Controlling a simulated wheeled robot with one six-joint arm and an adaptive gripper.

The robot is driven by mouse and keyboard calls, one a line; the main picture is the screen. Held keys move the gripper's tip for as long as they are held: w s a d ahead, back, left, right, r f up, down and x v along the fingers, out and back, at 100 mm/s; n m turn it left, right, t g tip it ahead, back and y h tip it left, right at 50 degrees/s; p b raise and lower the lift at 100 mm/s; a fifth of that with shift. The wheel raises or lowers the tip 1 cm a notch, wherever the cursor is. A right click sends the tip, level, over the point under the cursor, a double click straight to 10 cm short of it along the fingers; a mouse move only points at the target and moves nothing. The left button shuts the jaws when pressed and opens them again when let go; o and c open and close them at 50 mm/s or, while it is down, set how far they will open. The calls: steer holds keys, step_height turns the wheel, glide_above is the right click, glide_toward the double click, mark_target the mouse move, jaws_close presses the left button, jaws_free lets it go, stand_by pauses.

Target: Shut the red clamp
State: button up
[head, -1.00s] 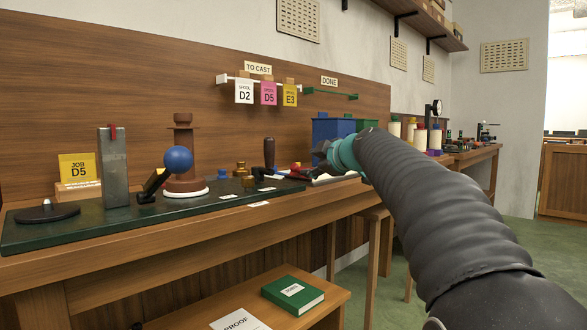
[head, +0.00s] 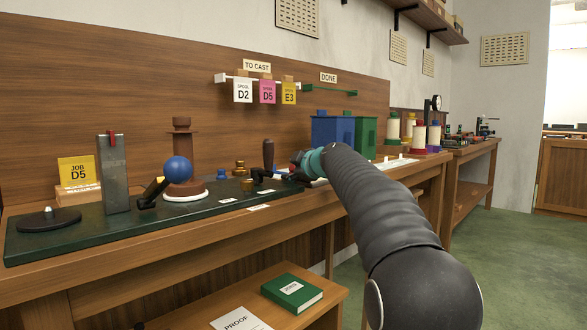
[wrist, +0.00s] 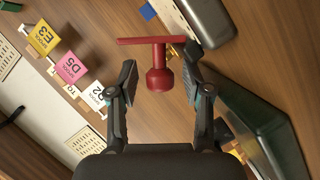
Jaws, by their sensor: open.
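The red clamp's handle (wrist: 159,78) fills the middle of the wrist view: a red crossbar, a short stem and a round knob, with the knob toward my gripper. My gripper (wrist: 160,65) is open, with one finger on each side of the handle and a visible gap between the left finger and the knob. I cannot tell whether the right finger touches the crossbar. In the head view my gripper (head: 299,160) is over the right end of the dark green base (head: 85,235), where it and the arm hide most of the clamp.
An upright dark handle (head: 268,153) and a brass knob (head: 239,169) stand just left of my gripper. A blue bin (head: 332,131) and a green bin (head: 366,136) stand behind the arm. Tags hang on the "TO CAST" rail (head: 222,79). The floor (head: 500,240) at right is open.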

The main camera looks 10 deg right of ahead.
jaws_close()
steer(key=shift+d+r+p, duration=0.1)
steer(key=shift+p, duration=0.2)
steer(key=shift+w+d+r+m+g+p, duration=0.3)
steer(key=shift+m+g+p, duration=0.1)
steer(key=shift+m+p, duration=0.4)
steer(key=shift+w+d+r+m+g+y+p, duration=0.1)
steer(key=shift+d+m+g+y+p, duration=0.15)
steer(key=shift+m+p, duration=0.3)
steer(key=shift+w+d+m+g+y+p, duration=0.15)
steer(key=shift+m+g+y+p, duration=0.15)
steer(key=shift+m+p, duration=0.2)
steer(key=m+p, duration=0.1)
steer(key=d+m+g+y+p, duration=0.1)
steer(key=p, duration=0.1)
steer(key=shift+w, duration=0.35)
steer(key=shift+w+d+f+m+g+y+p, duration=0.15)
steer(key=shift+m+g+y+p, duration=0.15)
steer(key=shift+m+p, duration=0.2)
steer(key=shift+w+d+f+m+g+y+p, duration=0.15)
steer(key=shift+m+g+y+p, duration=0.1)
steer(key=shift+m+p, duration=0.2)
steer(key=shift+s, duration=0.1)
